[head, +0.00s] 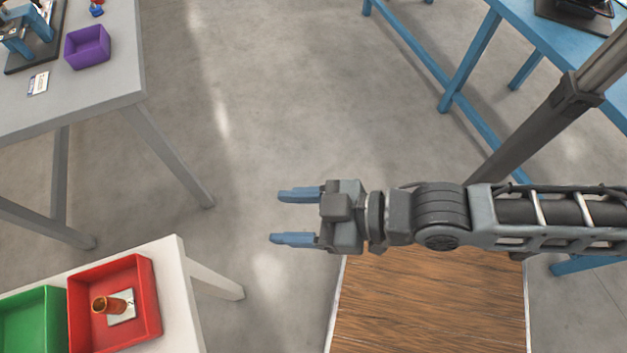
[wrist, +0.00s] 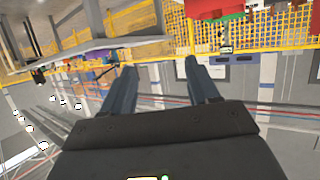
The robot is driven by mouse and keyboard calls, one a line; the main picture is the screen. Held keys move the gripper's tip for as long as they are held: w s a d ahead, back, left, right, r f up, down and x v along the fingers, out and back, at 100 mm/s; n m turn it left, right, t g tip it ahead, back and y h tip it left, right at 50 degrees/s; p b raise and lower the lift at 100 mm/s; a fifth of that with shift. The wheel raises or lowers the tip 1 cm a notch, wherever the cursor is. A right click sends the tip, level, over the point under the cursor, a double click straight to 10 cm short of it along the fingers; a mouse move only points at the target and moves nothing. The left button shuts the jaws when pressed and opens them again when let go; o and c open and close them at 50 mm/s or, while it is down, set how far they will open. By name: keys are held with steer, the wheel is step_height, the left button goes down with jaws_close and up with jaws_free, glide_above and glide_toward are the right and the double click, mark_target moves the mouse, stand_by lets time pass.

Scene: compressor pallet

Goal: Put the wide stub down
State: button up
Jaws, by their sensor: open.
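A copper-coloured stub (head: 106,305), a short wide tube, lies in the red tray (head: 150,318) on the white table at the lower left of the head view. It rests partly over a pale label card (head: 122,312) in the tray. I cannot tell whether it is the wide stub. My gripper (head: 283,217) is open and empty, well to the right of and apart from the tray. Its two blue-grey fingers also show spread in the wrist view (wrist: 160,72), with nothing between them.
A green tray (head: 55,310) stands beside the red one. A grey table (head: 105,85) at the upper left bears a purple bin (head: 88,47). A blue table (head: 520,25) stands at the upper right. A wood-topped surface (head: 430,305) lies under my arm. Open floor lies between.

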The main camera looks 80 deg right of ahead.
steer(key=s+d+r+m+t+h, duration=0.1)
steer(key=s+d+r, duration=0.1)
steer(key=s+r, duration=0.5)
steer(key=shift+s+r, duration=0.3)
steer(key=shift+r, duration=0.4)
stand_by(0.4)
